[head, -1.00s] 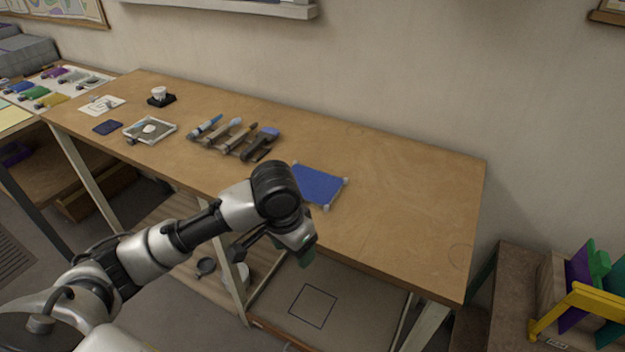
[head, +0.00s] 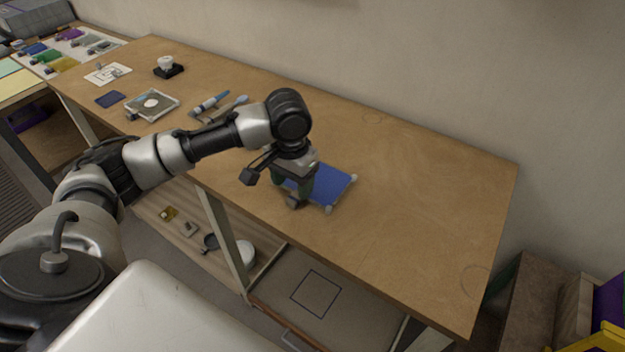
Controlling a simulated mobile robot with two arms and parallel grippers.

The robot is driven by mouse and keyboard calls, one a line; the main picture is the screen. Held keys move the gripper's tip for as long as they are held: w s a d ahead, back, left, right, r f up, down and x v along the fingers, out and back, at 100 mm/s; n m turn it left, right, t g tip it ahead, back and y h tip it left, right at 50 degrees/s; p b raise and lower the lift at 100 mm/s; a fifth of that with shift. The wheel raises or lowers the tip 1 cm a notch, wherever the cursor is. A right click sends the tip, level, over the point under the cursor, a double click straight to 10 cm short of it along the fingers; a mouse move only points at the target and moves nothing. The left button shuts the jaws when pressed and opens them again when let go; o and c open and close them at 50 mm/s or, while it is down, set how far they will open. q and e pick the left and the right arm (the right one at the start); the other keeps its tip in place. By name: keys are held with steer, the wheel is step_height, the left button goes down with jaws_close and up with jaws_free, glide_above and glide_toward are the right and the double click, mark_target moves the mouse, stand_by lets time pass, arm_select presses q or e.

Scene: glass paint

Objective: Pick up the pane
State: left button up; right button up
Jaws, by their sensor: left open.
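The blue rectangular pane (head: 334,184) lies flat near the table's front edge, with small pale pieces at its visible corners. My left gripper (head: 295,201) is open and points down at the pane's left end. It hides that end of the pane. I cannot tell whether the fingers touch the pane or are just above it. My right gripper is out of view.
The wooden table (head: 430,210) is clear right of the pane. Brushes (head: 210,102), a framed tray (head: 152,105), a dark blue pad (head: 110,99) and a white cup (head: 166,63) stand to the left. A yellow rack part (head: 603,338) is at lower right.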

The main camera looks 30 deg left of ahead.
mark_target(292, 199)
arm_select(q)
steer(key=f, duration=0.3)
steer(key=shift+s+f, duration=0.35)
steer(key=shift+f, duration=0.35)
steer(key=shift+w, duration=0.1)
steer(key=shift+c, duration=1.3)
steer(key=c, duration=0.8)
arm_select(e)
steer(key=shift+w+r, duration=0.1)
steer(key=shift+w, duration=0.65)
